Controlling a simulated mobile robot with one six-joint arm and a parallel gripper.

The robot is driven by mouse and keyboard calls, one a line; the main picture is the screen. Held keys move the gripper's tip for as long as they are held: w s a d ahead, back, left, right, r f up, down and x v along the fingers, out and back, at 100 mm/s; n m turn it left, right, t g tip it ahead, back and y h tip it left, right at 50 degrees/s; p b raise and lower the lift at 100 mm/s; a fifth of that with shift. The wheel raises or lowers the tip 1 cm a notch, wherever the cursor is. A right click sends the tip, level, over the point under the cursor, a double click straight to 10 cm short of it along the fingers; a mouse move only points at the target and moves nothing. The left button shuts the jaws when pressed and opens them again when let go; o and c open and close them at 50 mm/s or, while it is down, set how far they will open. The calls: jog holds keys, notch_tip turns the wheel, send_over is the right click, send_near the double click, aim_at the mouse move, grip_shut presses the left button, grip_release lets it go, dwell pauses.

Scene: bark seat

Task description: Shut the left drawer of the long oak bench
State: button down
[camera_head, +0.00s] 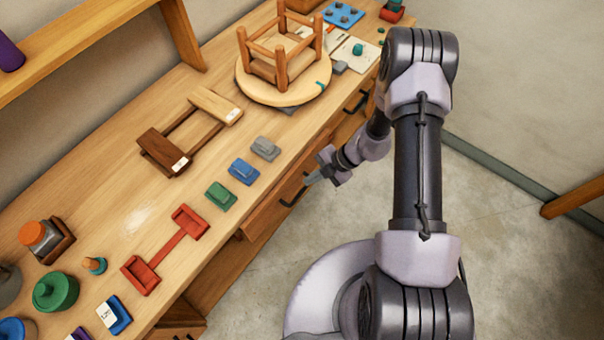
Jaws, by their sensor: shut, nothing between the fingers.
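The long oak bench (135,217) runs diagonally from lower left to upper right. A drawer (265,214) in its front has a dark handle (294,196) and seems to stand out a little past the bench edge. Another drawer with a dark handle (357,102) is farther up to the right and looks roughly flush. The nearer drawer is the more leftward of these two. My gripper (312,178) is shut and empty, just above and right of the nearer handle. I cannot tell whether it touches the drawer front.
Small coloured trays, including a green one (221,196), line the front edge. The floor (500,220) right of my arm is open, with a wooden bar (575,196) at far right.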

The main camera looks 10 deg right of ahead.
jog(key=n+t+y+b, duration=0.6)
jog(key=n+t+b, duration=0.7)
jog(key=n, duration=0.6)
send_near(315, 153)
jog(key=s+d+f+g, duration=0.1)
jog(key=s+d+f, duration=0.25)
jog(key=d, duration=0.35)
jog(key=b+x, duration=0.3)
jog(key=x, duration=1.1)
jog(key=shift+w+f, duration=0.2)
jog(key=shift+f, duration=0.3)
jog(key=b+x, duration=0.1)
jog(key=x, duration=0.1)
jog(key=b+x, duration=0.1)
jog(key=x, duration=0.1)
jog(key=shift+w+a+f, duration=0.15)
jog(key=shift+w+f, duration=0.05)
jog(key=shift+f, duration=0.05)
jog(key=shift+w+r, duration=0.1)
jog(key=shift+r, duration=0.15)
